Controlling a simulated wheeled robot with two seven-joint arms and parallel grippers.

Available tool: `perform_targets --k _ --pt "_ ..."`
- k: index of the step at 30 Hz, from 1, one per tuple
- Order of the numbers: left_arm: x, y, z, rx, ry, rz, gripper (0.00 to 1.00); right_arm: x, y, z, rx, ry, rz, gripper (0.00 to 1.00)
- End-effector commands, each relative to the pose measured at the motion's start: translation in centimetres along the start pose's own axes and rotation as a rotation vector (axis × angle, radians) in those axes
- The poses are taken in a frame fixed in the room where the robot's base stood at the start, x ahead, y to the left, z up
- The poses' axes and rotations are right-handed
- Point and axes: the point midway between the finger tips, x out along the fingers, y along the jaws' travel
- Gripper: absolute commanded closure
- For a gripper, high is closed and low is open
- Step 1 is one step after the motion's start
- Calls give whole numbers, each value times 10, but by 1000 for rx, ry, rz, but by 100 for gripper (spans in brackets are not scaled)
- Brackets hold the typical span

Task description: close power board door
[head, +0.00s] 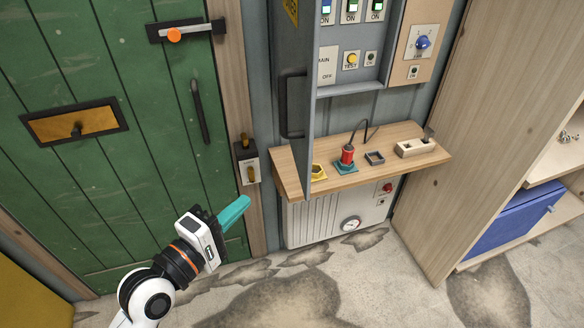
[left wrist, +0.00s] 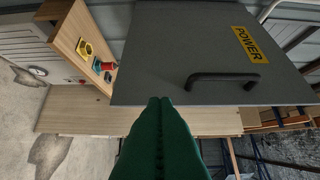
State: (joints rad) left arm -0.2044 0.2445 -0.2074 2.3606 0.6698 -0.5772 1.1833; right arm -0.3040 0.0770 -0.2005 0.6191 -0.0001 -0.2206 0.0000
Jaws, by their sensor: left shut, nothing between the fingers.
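The power board (head: 350,45) is a grey wall cabinet with switches and buttons inside. Its grey door (head: 293,60) stands open, swung out toward me and seen almost edge-on in the head view, with a dark handle (head: 291,106) on its left face. In the left wrist view the door (left wrist: 165,50) shows its outer face, a yellow POWER label and the handle (left wrist: 222,78). My left gripper (head: 242,203) is shut and empty, below and left of the door. In the left wrist view its green fingertips (left wrist: 160,102) overlap the door's edge; I cannot tell whether they touch. My right gripper is not in view.
A wooden shelf (head: 405,163) under the board holds a red plug-like part, a yellow socket and small blocks. A white heater (head: 325,220) stands below. A green door (head: 100,130) is at left, a wooden cabinet (head: 490,130) at right. The floor in front is clear.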

Motion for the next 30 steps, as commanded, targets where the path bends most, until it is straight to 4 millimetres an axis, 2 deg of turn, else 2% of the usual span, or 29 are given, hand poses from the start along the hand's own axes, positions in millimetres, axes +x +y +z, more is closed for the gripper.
perform_targets --k 5,18,22,30 --pt "14 -6 -1 -7 4 -9 100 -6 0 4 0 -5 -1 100" --pt "104 -8 -3 -5 5 -7 100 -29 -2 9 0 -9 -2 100" --pt "116 -7 -19 -6 5 -6 100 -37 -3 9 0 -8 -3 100" --pt "127 -4 -30 -3 3 -5 100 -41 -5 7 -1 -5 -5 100"
